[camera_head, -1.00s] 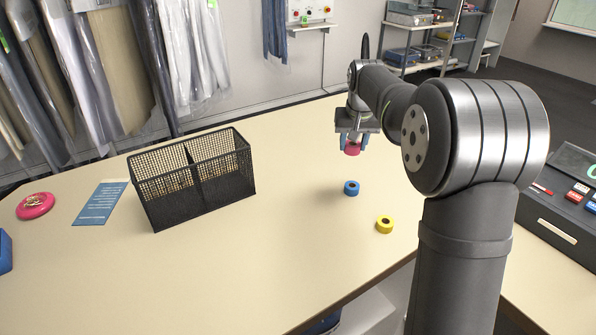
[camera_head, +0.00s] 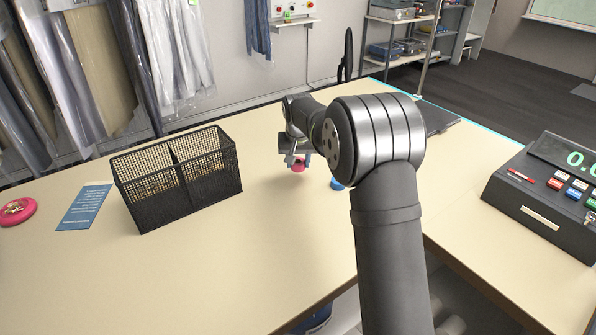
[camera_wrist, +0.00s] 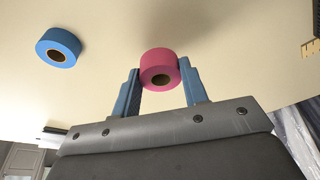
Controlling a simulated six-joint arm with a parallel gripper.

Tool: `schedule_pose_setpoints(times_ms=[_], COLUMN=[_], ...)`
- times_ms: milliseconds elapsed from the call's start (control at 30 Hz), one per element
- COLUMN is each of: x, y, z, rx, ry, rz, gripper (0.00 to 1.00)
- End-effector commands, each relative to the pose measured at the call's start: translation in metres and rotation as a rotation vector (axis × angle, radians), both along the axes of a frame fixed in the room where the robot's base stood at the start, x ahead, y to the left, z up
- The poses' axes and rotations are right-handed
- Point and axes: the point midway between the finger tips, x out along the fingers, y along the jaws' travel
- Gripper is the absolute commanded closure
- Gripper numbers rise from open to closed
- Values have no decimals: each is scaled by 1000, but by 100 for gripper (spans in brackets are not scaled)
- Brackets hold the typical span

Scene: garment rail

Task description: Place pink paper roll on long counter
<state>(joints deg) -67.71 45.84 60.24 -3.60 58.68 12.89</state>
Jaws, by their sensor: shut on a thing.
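The pink paper roll (camera_head: 298,166) is between the blue fingertips of my gripper (camera_head: 296,160), which is shut on it. In the wrist view the pink roll (camera_wrist: 160,66) is gripped at its sides between the two fingers (camera_wrist: 160,84), its hole facing the camera. My gripper is over the long counter (camera_head: 262,225), a cream-coloured top, right of the black mesh basket. How far the roll is above the counter, I cannot tell exactly.
A blue roll (camera_head: 337,184) stands on the counter just right of my gripper, partly behind my arm. A two-compartment black mesh basket (camera_head: 190,197) stands to the left, with a blue card (camera_head: 84,206) and pink dish (camera_head: 16,211) beyond. A cash register (camera_head: 550,200) is at right.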

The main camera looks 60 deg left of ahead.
Motion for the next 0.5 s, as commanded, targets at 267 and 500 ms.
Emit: schedule_pose_setpoints(times_ms=[267, 500], x=[0, 0], y=[0, 0], z=[-35, -40], rx=[-2, 0], ry=[2, 0], rz=[0, 0], gripper=[82, 82])
